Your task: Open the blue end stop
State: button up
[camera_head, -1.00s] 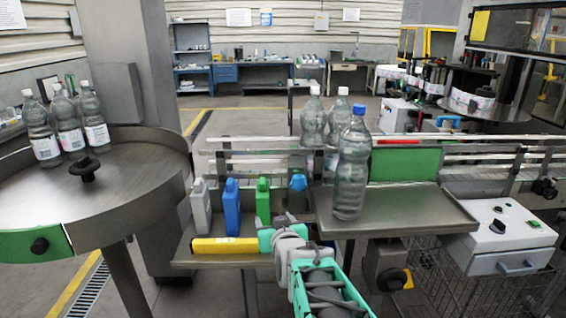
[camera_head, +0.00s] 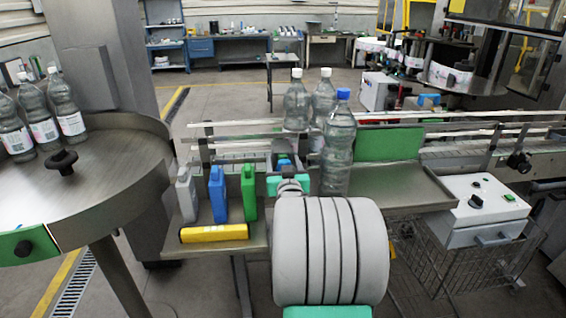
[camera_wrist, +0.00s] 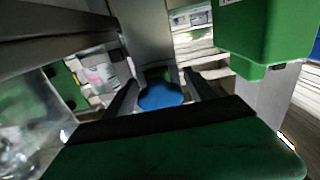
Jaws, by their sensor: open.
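The blue end stop shows as a small blue piece (camera_head: 284,164) at the near side of the conveyor, left of the blue-capped bottle (camera_head: 338,150). My arm partly hides it in the head view. In the wrist view it is a rounded blue knob (camera_wrist: 160,96) between my two dark fingers. My gripper (camera_wrist: 162,80) is open, with a finger on each side of the knob. I cannot tell whether either finger touches it. In the head view the teal body of my gripper (camera_head: 288,184) is just in front of the blue piece.
Two white-capped bottles (camera_head: 297,104) stand behind. A round table with bottles (camera_head: 110,190) is at left, a control box (camera_head: 484,208) at right.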

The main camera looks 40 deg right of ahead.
jog(key=shift+c, duration=0.4)
grip_shut()
dwell(0.4)
